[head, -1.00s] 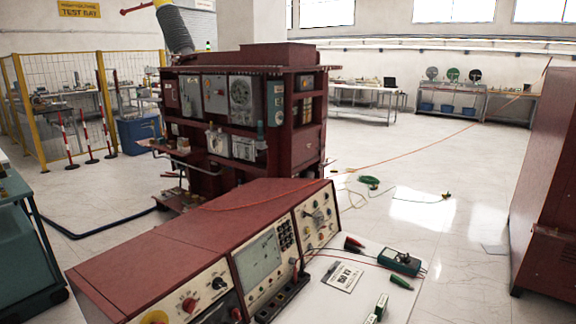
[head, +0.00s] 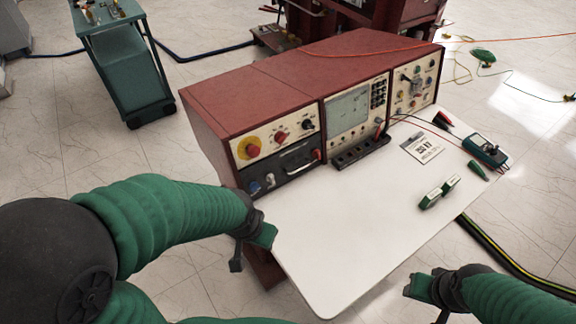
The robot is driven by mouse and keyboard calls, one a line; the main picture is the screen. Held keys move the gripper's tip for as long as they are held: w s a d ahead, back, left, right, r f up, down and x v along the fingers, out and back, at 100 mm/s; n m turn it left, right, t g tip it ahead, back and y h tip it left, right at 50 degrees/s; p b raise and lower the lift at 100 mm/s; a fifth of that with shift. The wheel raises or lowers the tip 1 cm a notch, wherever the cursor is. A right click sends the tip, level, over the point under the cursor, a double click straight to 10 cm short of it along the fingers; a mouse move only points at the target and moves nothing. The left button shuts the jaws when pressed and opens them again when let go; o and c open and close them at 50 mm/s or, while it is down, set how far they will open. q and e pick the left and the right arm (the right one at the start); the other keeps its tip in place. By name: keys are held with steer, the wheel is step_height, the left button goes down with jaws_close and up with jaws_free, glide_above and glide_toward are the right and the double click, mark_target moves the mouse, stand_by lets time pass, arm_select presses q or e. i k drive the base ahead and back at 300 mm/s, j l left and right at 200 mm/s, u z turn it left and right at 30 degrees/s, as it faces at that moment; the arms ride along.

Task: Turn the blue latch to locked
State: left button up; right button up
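The blue latch (head: 255,187) is a small blue knob at the lower left of the black front panel (head: 292,165) on the dark red console (head: 290,72). It is too small to tell which way it is turned. My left gripper (head: 250,252) is below it, near the left edge of the white worktop, apart from the latch. Its fingers are spread and nothing shows between them. My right gripper (head: 430,302) is beyond the worktop's right edge in the lower right. Its fingers also look spread and empty.
The white worktop (head: 330,235) is clear in front of the panel. On its right are green-and-white blocks (head: 440,192), a printed card (head: 422,147) and a teal meter (head: 487,150). A teal cart (head: 128,70) stands behind left.

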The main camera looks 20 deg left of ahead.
mark_target(253, 186)
steer(key=i+j, duration=0.1)
steer(key=j, duration=1.4)
